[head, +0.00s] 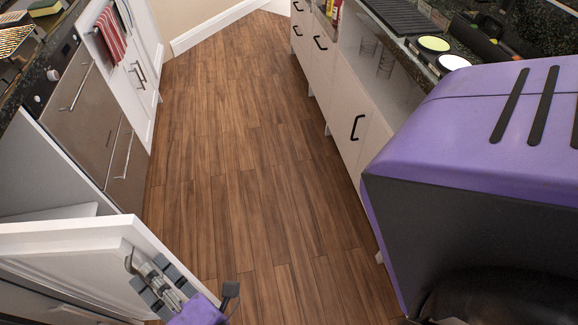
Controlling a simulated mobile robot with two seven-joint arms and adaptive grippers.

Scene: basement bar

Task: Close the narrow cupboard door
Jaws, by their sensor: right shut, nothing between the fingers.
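The narrow cupboard door (75,240) is white and stands open at the lower left, swung out from the left counter row over the floor. The open cupboard (45,175) shows a pale inside behind it. A small metal handle (130,263) sits near the door's free edge.
An oven front (85,85) and white cupboards with a red striped towel (111,35) stand beyond on the left. White cupboards with black handles (357,128) line the right. The wooden floor (230,150) between is clear. My own purple body part fills the right.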

